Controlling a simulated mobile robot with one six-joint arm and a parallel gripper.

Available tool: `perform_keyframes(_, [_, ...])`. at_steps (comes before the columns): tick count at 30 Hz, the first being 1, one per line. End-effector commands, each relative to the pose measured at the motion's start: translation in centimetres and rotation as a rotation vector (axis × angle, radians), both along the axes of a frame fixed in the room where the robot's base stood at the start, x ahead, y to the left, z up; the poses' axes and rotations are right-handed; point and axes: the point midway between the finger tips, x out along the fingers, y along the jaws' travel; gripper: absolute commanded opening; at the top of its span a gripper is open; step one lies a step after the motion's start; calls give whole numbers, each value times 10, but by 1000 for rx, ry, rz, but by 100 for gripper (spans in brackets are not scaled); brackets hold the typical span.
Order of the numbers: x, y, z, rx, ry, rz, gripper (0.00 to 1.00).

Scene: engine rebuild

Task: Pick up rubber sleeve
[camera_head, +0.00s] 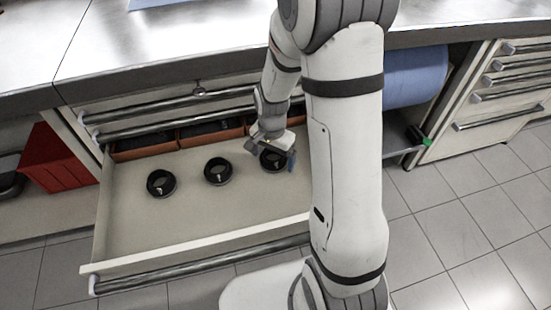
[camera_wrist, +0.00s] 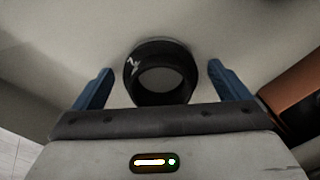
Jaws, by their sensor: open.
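Three black rubber sleeves stand in a row on the floor of an open drawer: one at the left (camera_head: 161,183), one in the middle (camera_head: 218,171), and one at the right (camera_head: 268,159), partly hidden by my gripper. My gripper (camera_head: 280,162) is over the right sleeve. In the wrist view a black ring-shaped sleeve (camera_wrist: 160,73) with a small white mark lies between the two blue fingers of my gripper (camera_wrist: 161,85). The fingers are open, with a gap on each side of the sleeve.
The open drawer (camera_head: 130,262) has orange-brown bins (camera_head: 145,154) along its back; one bin (camera_wrist: 296,95) is close to the right finger in the wrist view. A steel worktop (camera_head: 110,50) overhangs the drawer. A red container (camera_head: 58,165) stands at the left, a blue roll (camera_head: 415,78) at the right.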

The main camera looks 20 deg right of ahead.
Motion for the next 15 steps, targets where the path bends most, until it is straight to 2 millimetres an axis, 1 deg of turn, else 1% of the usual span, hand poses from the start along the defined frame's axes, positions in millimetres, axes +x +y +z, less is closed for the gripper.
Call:
perform_keyframes(2, [0,0,1,0,0,1,96])
perform_keyframes(15, [0,0,1,0,0,2,60])
